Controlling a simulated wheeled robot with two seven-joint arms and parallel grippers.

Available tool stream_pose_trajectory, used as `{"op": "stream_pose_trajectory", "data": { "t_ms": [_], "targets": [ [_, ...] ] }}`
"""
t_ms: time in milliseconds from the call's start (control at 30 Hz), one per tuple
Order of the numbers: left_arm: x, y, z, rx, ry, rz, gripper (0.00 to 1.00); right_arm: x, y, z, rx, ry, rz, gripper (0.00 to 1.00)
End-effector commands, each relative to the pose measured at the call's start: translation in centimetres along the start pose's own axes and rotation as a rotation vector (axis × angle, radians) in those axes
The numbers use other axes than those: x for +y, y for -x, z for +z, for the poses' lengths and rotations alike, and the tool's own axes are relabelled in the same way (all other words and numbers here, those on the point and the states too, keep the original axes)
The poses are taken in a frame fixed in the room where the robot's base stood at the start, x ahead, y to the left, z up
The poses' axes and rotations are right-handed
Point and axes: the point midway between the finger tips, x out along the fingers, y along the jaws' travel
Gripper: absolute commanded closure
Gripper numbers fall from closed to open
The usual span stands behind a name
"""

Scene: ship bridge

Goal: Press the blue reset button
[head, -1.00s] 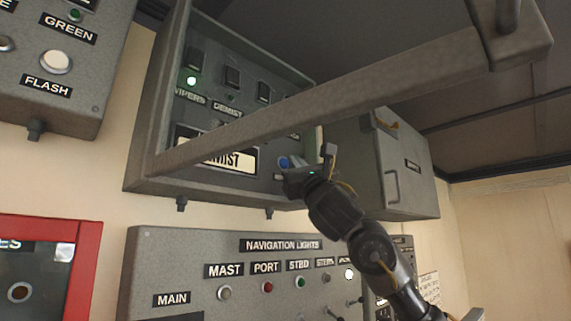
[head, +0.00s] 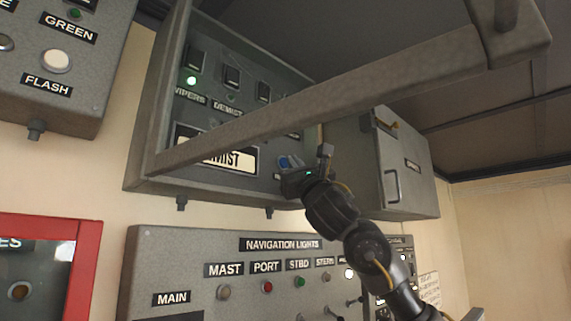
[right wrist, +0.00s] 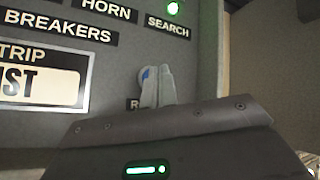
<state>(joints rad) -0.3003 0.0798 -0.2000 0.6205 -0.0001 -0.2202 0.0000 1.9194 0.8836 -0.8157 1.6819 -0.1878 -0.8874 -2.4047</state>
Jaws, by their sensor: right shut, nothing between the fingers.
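The blue reset button (head: 283,161) is at the lower right of the grey panel inside the open box, and is partly hidden by my right gripper. In the right wrist view a sliver of blue (right wrist: 145,73) shows at the left edge of my fingertips. My right gripper (head: 292,166) is shut and empty, its fingertips pointing at the panel right in front of the button. In the right wrist view the closed fingers (right wrist: 158,82) cover most of the button and part of its label. I cannot tell if they touch it. My left gripper is not in view.
A grey frame bar (head: 330,100) crosses in front of the box, above my right arm. A grey cabinet (head: 385,165) stands to the right. The navigation lights panel (head: 200,250) with switches is below.

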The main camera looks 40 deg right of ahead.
Motion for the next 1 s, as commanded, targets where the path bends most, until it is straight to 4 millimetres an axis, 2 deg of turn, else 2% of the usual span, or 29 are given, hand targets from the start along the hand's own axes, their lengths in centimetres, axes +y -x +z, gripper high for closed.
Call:
{"op": "stream_pose_trajectory", "data": {
  "t_ms": [1000],
  "targets": [
    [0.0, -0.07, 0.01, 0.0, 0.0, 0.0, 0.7, 0.48, -0.57, -0.39, -0.001, 0.0, 0.002, 1.0]
  ]
}}
